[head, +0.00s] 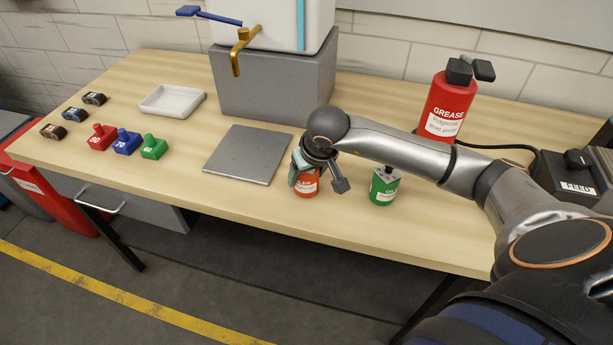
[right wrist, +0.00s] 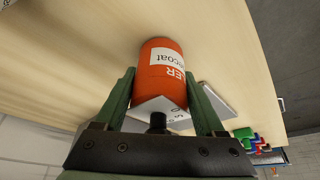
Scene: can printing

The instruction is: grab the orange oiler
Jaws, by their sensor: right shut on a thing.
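The orange oiler (head: 307,187) is an orange can with a white label, on the wooden table right of the grey plate. My right gripper (head: 309,177) is at it from above and behind, and partly hides it in the head view. In the right wrist view the orange oiler (right wrist: 162,75) stands between the two green fingers of my right gripper (right wrist: 157,100), which are shut on it. Its pale top and dark spout face the palm. I cannot tell whether its base touches the table. My left gripper is not in view.
A green can (head: 384,186) stands close right of the oiler. A red grease can (head: 448,105) and a feed box (head: 568,178) are farther right. The grey plate (head: 247,154) lies left. Red, blue and green stamps (head: 127,142) and a white tray (head: 171,101) are farther left.

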